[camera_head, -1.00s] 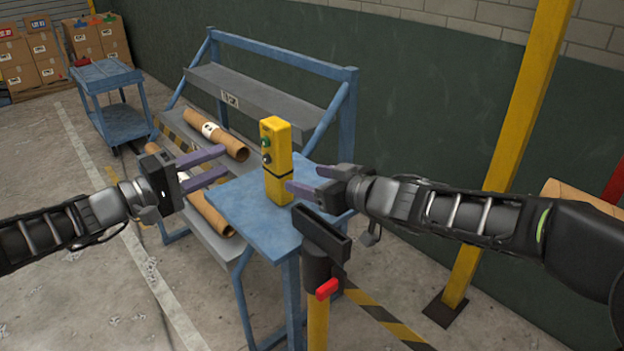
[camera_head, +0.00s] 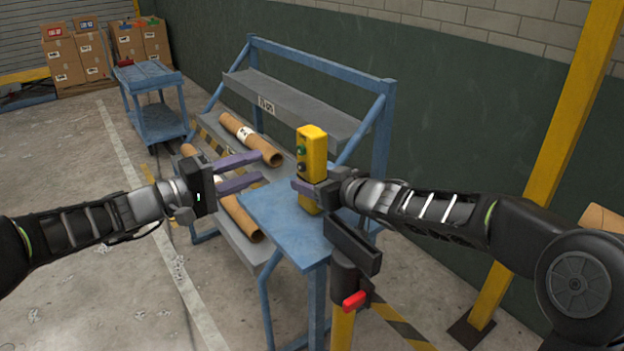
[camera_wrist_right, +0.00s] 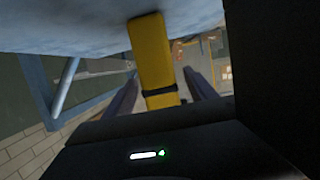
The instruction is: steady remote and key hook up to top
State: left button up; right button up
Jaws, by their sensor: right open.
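The yellow remote (camera_head: 313,150), a tall box with a green and a dark button and a black band, stands upright on the blue table (camera_head: 272,215). In the right wrist view the remote (camera_wrist_right: 152,52) lies between the fingers of my right gripper (camera_wrist_right: 160,92). My right gripper (camera_head: 308,186) is open around its lower part; I cannot tell whether a finger touches it. My left gripper (camera_head: 255,171) is open and empty, left of the remote and apart from it, fingers pointing toward it. I cannot make out a key hook.
A blue rack with a grey shelf (camera_head: 290,108) stands behind the table, holding brown tubes (camera_head: 250,140). A post with a black head (camera_head: 352,245) and red handle stands close in front. A yellow pole (camera_head: 560,150) is at right, a blue cart (camera_head: 150,78) at back left.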

jog(key=shift+w+a+f, duration=0.2)
jog(key=shift+w+a, duration=0.15)
jog(key=shift+w, duration=0.15)
jog(key=shift+c, duration=0.5)
grip_shut()
pick_arm(q)
grip_shut()
dwell(1.6)
